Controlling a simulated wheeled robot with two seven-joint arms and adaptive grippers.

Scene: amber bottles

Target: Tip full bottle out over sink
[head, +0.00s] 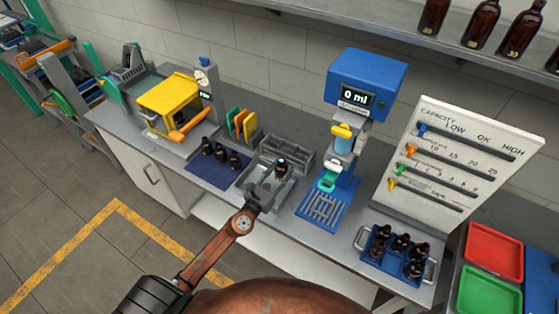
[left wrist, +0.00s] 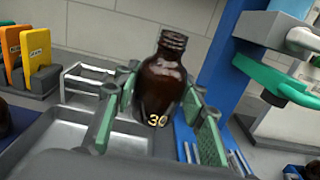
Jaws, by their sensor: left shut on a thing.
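A dark amber bottle (head: 282,168) marked 30 is held in my left gripper (head: 272,184). In the left wrist view the bottle (left wrist: 160,82) stands between the two green finger pads of the gripper (left wrist: 162,100), nearly upright with a slight lean. Its threaded neck shows no cap; its contents cannot be seen. The grey sink basin (left wrist: 72,128) lies below and to the left of the bottle in the left wrist view. In the head view my gripper and the bottle are over the sink area and hide much of it. My right gripper is not in view.
A blue filling machine (head: 364,85) reading 0 ml stands to the right, with a blue grated tray (head: 322,212) below. Bottles stand on a blue mat (head: 225,182) at left and in a blue tray (head: 377,274) at right. Coloured cards (head: 242,124) stand behind the mat.

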